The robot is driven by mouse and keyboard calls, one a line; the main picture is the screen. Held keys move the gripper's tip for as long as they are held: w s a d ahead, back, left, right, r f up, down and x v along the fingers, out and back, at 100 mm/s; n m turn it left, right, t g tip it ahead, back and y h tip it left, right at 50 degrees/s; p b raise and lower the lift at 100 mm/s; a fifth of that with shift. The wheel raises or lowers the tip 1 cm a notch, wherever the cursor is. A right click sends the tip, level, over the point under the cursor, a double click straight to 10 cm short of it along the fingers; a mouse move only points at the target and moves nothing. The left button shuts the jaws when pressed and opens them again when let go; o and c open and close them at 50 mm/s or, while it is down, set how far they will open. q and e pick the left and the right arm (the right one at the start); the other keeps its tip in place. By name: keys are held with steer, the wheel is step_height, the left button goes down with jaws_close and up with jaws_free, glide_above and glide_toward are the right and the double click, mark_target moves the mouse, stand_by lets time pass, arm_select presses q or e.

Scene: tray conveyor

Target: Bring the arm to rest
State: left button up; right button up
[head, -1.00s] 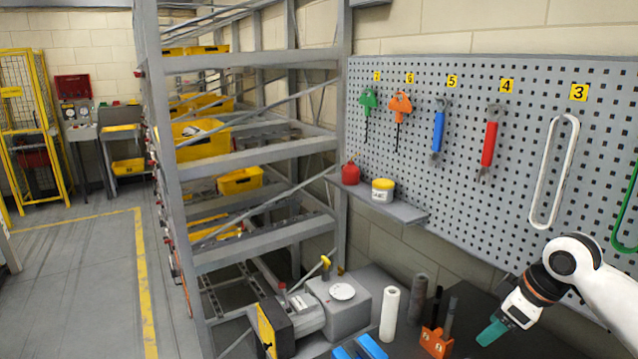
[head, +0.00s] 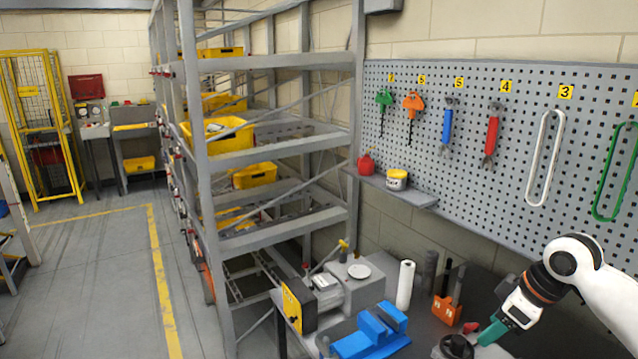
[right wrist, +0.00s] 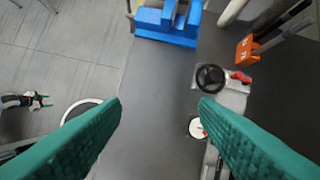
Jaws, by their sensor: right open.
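My right arm (head: 600,290) reaches in from the right edge of the head view, white with black and orange bands. Its teal gripper (head: 492,334) points down and left over the dark workbench. In the right wrist view the right gripper (right wrist: 159,102) has its two teal fingers wide apart with nothing between them, above the bare dark bench top (right wrist: 155,125). My left gripper (right wrist: 38,101) shows small at the left edge of the right wrist view, over the floor; whether it is open is too small to tell. It is not in the head view.
A blue vise (head: 372,338), an orange tool block (head: 446,311), a white roll (head: 405,285) and a black handwheel (right wrist: 210,78) stand on the bench. A pegboard (head: 500,130) with hanging tools is behind. A shelf rack (head: 285,145) stands left; the floor beyond is open.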

steer(key=s+a+f, duration=0.5)
steer(key=a+f, duration=0.2)
steer(key=f, duration=0.2)
steer(key=s+a+f, duration=0.6)
steer(key=f, duration=0.2)
steer(key=s+d+f+m+h, duration=0.1)
steer(key=s+f+m, duration=0.15)
steer(key=s, duration=0.65)
steer(key=s+f+m+h, duration=0.2)
steer(key=s+m, duration=0.2)
steer(key=s, duration=0.4)
step_height(320, 180, down, 33)
steer(key=s+g+b, duration=0.1)
steer(key=s+b, duration=0.1)
steer(key=b, duration=0.4)
arm_select(q)
step_height(320, 180, down, 10)
steer(key=b, duration=0.4)
steer(key=shift+w+d, duration=0.15)
steer(key=shift+w, duration=0.2)
arm_select(e)
steer(key=s+d+f, duration=0.1)
steer(key=s+f, duration=0.7)
steer(key=f, duration=0.1)
steer(key=s+d+f+g, duration=0.1)
steer(key=s+d+f, duration=0.1)
steer(key=s+f, duration=0.6)
step_height(320, 180, down, 2)
steer(key=shift+s+d+f, duration=0.15)
steer(key=shift+s+d, duration=0.15)
